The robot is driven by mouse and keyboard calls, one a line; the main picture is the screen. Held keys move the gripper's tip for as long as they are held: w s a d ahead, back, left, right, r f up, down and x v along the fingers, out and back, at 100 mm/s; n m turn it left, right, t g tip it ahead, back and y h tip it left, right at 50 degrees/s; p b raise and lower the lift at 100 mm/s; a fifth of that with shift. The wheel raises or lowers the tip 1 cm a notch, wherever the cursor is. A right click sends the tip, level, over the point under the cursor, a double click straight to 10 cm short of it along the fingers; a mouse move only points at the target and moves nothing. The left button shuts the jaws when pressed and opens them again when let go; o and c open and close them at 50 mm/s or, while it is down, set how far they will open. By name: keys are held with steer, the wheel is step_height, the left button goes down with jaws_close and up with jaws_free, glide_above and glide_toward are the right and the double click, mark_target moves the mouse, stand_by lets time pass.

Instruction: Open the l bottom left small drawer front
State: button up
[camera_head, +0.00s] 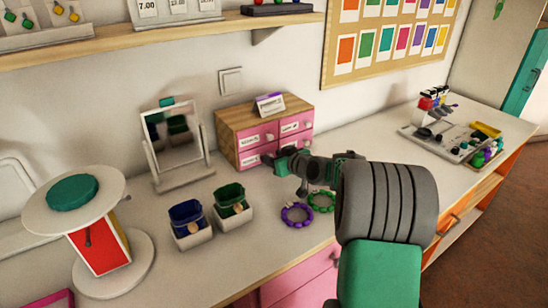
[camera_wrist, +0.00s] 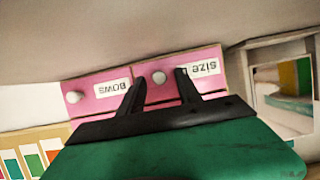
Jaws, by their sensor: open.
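The small wooden chest (camera_head: 228,122) stands on the counter by the wall, with pink drawer fronts in two rows. Its bottom left small drawer front (camera_head: 248,160) appears shut; my gripper partly hides its right end. My gripper (camera_head: 272,161) is in front of that drawer. The wrist view is upside down and shows the pink front labelled "size" (camera_wrist: 210,82) and the one labelled "BOWS" (camera_wrist: 90,88). In it my open gripper (camera_wrist: 161,84) has its two dark fingers on either side of a round pale knob (camera_wrist: 158,77). Contact with the knob cannot be told.
A mirror (camera_head: 174,140) stands left of the chest. Blue (camera_head: 187,216) and green (camera_head: 232,197) bins stand in front of it. Purple (camera_head: 297,215) and green (camera_head: 321,201) bead rings lie beneath my wrist. A round-topped stand (camera_head: 100,245) is at the left.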

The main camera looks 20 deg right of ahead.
steer(key=shift+c, duration=0.4)
jaws_close()
stand_by(0.9)
